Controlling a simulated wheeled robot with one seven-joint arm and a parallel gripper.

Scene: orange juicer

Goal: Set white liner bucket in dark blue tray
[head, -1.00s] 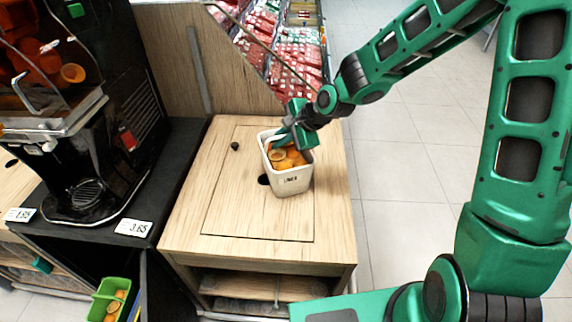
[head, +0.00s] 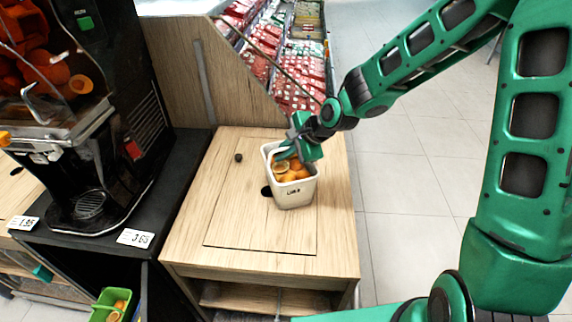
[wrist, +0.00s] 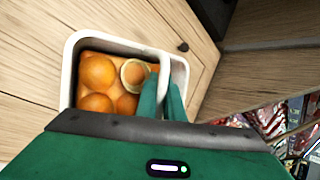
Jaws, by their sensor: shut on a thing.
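The white liner bucket (head: 291,194) holds several orange pieces and is at the wooden cabinet top, beside a dark round hole. My gripper (head: 291,150) reaches in from the right and is shut on the bucket's upper rim. In the wrist view the bucket (wrist: 69,62) shows from above, with the green fingers (wrist: 162,98) pinching its handle or rim on the right side. I cannot tell whether the bucket's base touches the wood. I cannot make out a dark blue tray in these frames.
A black juicer (head: 95,130) with price tags stands at the left. The wooden cabinet top (head: 225,215) is otherwise clear apart from a small dark knob (head: 239,157). A green bin (head: 108,307) with orange pieces is low at the left. Shelves of red packs are behind.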

